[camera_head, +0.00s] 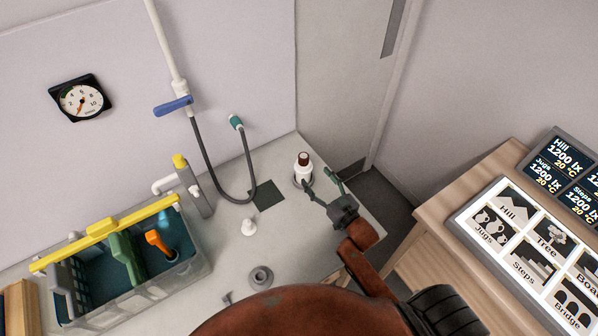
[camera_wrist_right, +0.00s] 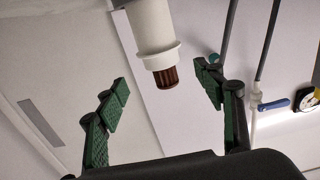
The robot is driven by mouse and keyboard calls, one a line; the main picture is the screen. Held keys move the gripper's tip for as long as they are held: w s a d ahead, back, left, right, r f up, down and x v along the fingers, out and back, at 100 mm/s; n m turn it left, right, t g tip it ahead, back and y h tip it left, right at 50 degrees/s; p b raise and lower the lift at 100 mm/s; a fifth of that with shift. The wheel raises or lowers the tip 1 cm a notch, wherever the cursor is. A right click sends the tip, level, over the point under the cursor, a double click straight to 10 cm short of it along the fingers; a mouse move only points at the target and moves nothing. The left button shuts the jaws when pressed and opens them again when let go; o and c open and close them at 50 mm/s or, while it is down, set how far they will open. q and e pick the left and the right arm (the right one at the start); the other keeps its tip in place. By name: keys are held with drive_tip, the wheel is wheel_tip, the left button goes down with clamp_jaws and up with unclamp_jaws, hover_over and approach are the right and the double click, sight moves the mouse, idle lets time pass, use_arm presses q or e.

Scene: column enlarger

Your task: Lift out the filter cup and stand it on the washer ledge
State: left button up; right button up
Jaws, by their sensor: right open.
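A white cylinder with a brown ribbed top (camera_head: 303,168), which looks like the filter cup, stands upright at the back right of the pale ledge (camera_head: 300,262). Its base sits at a dark ring. The right wrist view shows its white body (camera_wrist_right: 152,25), a wide collar and the brown ribbed end. My right gripper (camera_head: 318,178) is open, its green-padded fingers reaching toward the cup from the front right. In the wrist view the fingers (camera_wrist_right: 162,80) are on either side of the brown end, with gaps visible on both sides. My left gripper is out of view.
A grey ring fitting (camera_head: 261,277) and a small white knob (camera_head: 249,228) are on the ledge. A grey hose (camera_head: 213,178) loops down left of the cup. A clear caddy (camera_head: 150,285) with a yellow handle is at left. A lit panel (camera_head: 530,250) is at right.

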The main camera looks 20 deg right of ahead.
sight(308, 170)
drive_tip(key=shift+w+f, duration=0.45)
drive_tip(key=shift+f, duration=0.15)
drive_tip(key=w, duration=0.2)
drive_tip(key=w+a, duration=0.1)
drive_tip(key=w, duration=0.4)
drive_tip(key=shift+w+a+r+b, duration=0.2)
drive_tip(key=shift+w+r+b, duration=0.1)
drive_tip(key=shift+b, duration=0.05)
clamp_jaws()
